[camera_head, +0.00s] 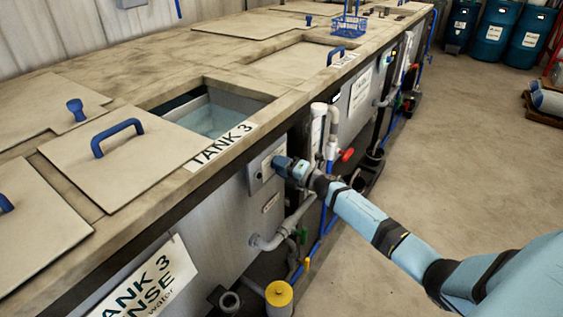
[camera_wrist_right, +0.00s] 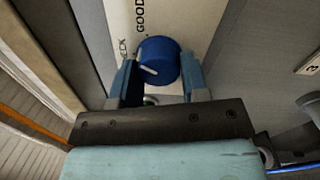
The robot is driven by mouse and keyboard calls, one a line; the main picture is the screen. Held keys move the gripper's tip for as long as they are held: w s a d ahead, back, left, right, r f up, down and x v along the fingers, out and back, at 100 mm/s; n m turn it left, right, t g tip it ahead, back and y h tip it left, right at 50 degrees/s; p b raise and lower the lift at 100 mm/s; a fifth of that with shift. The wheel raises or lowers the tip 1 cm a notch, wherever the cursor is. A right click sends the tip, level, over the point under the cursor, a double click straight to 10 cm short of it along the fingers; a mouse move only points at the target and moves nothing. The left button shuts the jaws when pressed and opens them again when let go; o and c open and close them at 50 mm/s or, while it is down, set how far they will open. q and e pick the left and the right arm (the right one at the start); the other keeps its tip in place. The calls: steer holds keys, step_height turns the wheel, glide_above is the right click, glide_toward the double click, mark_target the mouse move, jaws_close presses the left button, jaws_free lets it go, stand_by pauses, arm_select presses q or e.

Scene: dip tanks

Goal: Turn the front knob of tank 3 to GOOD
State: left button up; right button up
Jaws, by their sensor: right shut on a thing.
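The front of tank 3 (camera_head: 222,232) faces the aisle, with a TANK 3 label (camera_head: 222,145) on the top edge above it. In the right wrist view the blue knob (camera_wrist_right: 158,60) sits on a pale plate (camera_wrist_right: 180,18) printed GOOD and a word ending in ECK. My right gripper (camera_wrist_right: 160,85) is shut on the knob, one finger on each side. In the head view my right gripper (camera_head: 284,166) reaches the plate and hides the knob. My left gripper is not in view.
Pipes (camera_head: 285,228) and a red valve handle (camera_head: 347,154) stick out beside the plate. A yellow-capped canister (camera_head: 279,294) stands below. Lids with blue handles (camera_head: 118,133) cover parts of the tank top.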

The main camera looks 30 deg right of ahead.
steer(key=m+p, duration=0.3)
steer(key=m, duration=0.3)
steer(key=shift+r, duration=0.15)
stand_by(0.6)
steer(key=o, duration=0.9)
steer(key=v, duration=1.3)
steer(key=shift+s, duration=0.4)
steer(key=shift+a+m+h, duration=0.15)
steer(key=shift+m+h, duration=0.15)
